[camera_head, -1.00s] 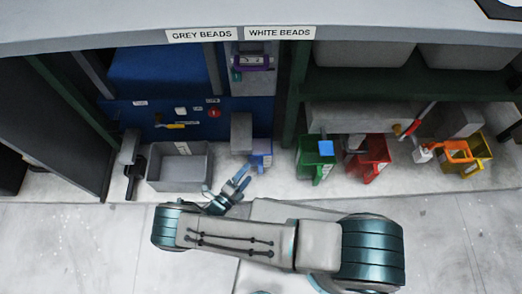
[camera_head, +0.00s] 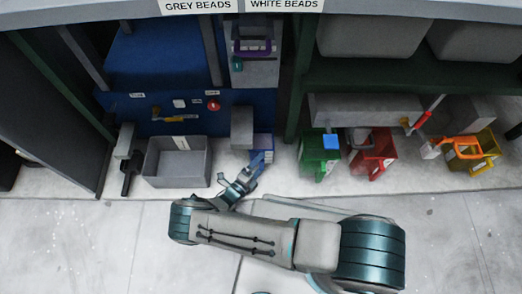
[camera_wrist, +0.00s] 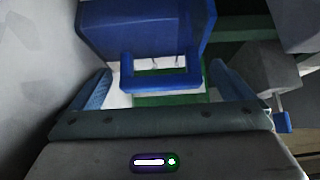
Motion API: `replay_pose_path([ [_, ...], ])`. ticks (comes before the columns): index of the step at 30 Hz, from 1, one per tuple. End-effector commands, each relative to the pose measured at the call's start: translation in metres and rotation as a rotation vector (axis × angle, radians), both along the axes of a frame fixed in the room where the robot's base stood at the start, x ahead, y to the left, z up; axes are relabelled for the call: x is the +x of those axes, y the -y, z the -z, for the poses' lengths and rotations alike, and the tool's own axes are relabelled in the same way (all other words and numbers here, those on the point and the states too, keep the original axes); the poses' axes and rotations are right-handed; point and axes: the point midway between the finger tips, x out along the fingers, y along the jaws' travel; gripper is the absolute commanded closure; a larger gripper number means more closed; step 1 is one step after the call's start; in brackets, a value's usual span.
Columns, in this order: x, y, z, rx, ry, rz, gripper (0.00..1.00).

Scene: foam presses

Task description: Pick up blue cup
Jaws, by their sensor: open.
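The blue cup (camera_head: 263,143) stands low in front of the blue machine, just right of the grey bin, in the head view. My gripper (camera_head: 250,168) has its fingers right in front of it and overlaps its lower part in this view. In the wrist view, the blue cup (camera_wrist: 135,28) fills the upper middle, with its loop handle (camera_wrist: 160,82) toward me. My gripper's two fingers (camera_wrist: 158,92) are spread, one on each side of the handle. No finger is seen closed on it.
A grey bin (camera_head: 205,164) stands left of the cup, and a grey block (camera_head: 242,128) is just behind it. Green (camera_head: 312,160), red (camera_head: 376,163) and yellow (camera_head: 487,151) cups stand to the right.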

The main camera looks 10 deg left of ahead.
Motion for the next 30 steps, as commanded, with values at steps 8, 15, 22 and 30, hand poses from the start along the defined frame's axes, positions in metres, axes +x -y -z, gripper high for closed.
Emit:
replay_pose_path([
  [8,0.004,0.001,-0.001,0.0,0.001,-0.001,0.0],
  [15,0.003,0.001,0.0,0.001,0.0,-0.001,0.48],
  [22,0.003,0.001,-0.001,0.001,0.0,-0.001,0.52],
  [30,0.003,0.001,-0.017,0.001,0.0,-0.001,0.52],
])
